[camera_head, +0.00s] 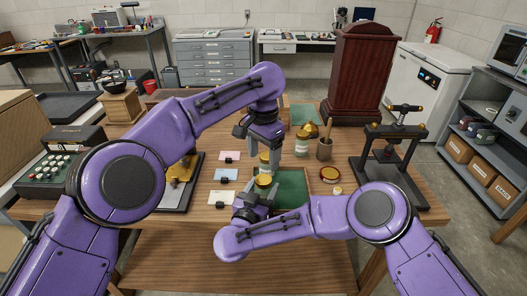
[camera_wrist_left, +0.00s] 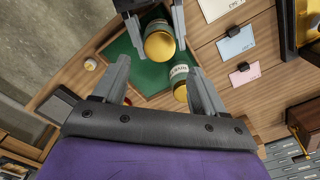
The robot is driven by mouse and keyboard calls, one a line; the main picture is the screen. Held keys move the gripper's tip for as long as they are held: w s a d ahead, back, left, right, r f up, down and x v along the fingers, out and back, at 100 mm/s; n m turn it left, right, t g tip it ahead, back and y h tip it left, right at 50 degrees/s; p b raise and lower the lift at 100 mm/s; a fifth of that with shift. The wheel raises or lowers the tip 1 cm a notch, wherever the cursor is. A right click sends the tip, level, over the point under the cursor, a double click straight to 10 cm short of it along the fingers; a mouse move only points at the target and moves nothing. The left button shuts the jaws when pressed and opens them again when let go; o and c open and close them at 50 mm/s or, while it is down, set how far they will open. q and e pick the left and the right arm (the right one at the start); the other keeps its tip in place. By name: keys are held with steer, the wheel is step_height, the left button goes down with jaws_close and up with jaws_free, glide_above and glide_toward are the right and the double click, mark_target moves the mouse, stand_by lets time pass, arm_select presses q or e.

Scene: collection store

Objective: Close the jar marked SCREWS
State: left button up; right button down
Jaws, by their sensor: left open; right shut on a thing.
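A jar with a gold top (camera_head: 264,181) is between the fingers of my right gripper (camera_head: 256,196), at the left edge of the green mat. It also shows in the left wrist view (camera_wrist_left: 159,45), where the right gripper's fingers come in from the top. A second jar with a gold top (camera_head: 264,158) stands just behind it; in the left wrist view this jar (camera_wrist_left: 180,73) has a pale label with dark lettering too small to read surely. My left gripper (camera_wrist_left: 160,88) is open above and beside this second jar, pointing down. It touches neither jar visibly.
The green mat (camera_head: 293,187) lies on the wooden table (camera_head: 230,249). A black press (camera_head: 392,150) is far right. Cards (camera_head: 225,175) lie left.

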mark_target(263, 179)
arm_select(q)
step_height(263, 179, down, 7)
steer(key=shift+f, duration=0.1)
stand_by(0.3)
steer(key=c, duration=1.1)
steer(key=o, duration=1.3)
steer(key=shift+c, duration=0.2)
